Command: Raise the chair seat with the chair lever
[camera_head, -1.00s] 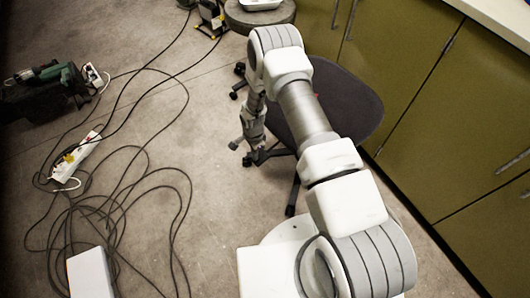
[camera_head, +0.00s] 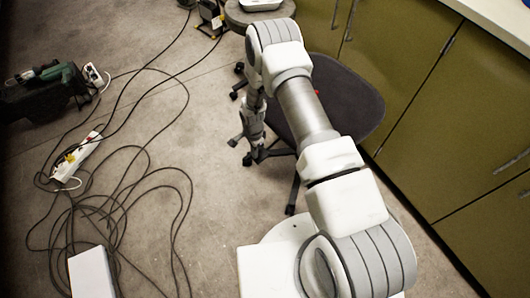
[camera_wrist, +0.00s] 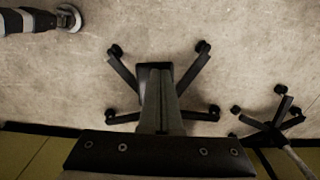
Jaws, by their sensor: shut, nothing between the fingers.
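The chair has a dark seat (camera_head: 345,100) in the head view, partly hidden behind my arm. Black legs with casters stick out below it. My gripper (camera_head: 255,154) hangs down at the seat's left side, small in the picture, shut and empty. A black panel with bolt heads (camera_wrist: 160,155) spans the bottom. I cannot make out the lever.
Olive cabinets (camera_head: 440,120) stand close along the right. Loose black cables (camera_head: 125,185) and a white power strip (camera_head: 78,155) lie on the left floor. A round stool (camera_head: 262,16) stands behind the chair. Another wheeled base (camera_wrist: 272,122) shows at right in the wrist view.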

